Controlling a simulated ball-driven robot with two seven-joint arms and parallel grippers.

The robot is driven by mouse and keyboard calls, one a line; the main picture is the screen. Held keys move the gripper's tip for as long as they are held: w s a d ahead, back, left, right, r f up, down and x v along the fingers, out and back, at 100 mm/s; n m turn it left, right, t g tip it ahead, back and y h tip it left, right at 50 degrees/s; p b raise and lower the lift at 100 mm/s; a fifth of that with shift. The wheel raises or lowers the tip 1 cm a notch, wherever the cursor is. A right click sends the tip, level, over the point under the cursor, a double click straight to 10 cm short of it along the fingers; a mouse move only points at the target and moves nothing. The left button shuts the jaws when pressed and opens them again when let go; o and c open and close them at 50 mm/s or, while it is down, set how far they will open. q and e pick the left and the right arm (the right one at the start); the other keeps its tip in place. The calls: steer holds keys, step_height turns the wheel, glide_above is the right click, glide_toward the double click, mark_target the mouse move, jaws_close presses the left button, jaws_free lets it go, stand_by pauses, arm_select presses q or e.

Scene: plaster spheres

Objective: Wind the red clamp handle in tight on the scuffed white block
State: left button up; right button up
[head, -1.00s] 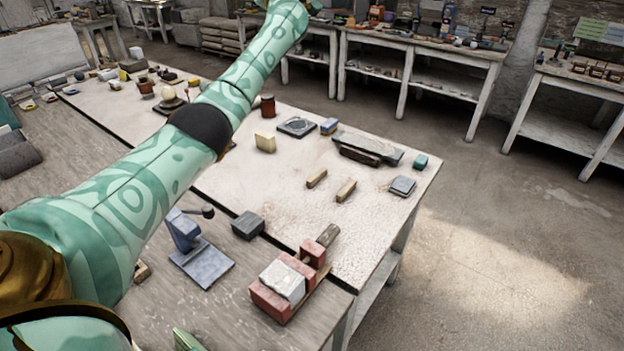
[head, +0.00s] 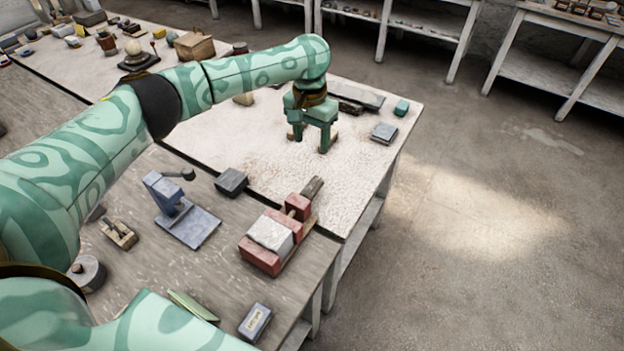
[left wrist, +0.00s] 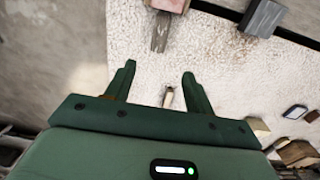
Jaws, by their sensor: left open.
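The red clamp (head: 262,257) lies on the near part of the bench by its right edge. The scuffed white block (head: 270,234) sits in it. A smaller red jaw (head: 298,206) stands at the block's far side; I cannot tell whether they touch. A grey-brown bar, apparently the handle (head: 312,188), sticks out beyond it. The bar also shows in the left wrist view (left wrist: 160,32), ahead of the fingers. My left gripper (head: 311,143) is open and empty, pointing down over the pale bench top, beyond the bar and apart from it. My right gripper is not in view.
A dark grey block (head: 231,182) and a blue-grey stand (head: 190,224) are left of the clamp. A small labelled box (head: 255,322) lies nearer. A grey square piece (head: 384,133) lies right of my gripper. The pale surface between gripper and clamp is clear.

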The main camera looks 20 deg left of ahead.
mark_target(314, 183)
arm_select(q)
steer(key=f+b, duration=0.2)
steer(key=f, duration=0.3)
steer(key=f+b, duration=0.2)
steer(key=f, duration=0.3)
steer(key=f+b, duration=0.2)
steer(key=f, duration=0.4)
steer(key=shift+d, duration=0.25)
steer(key=shift+c, duration=0.3)
steer(key=c, duration=0.9)
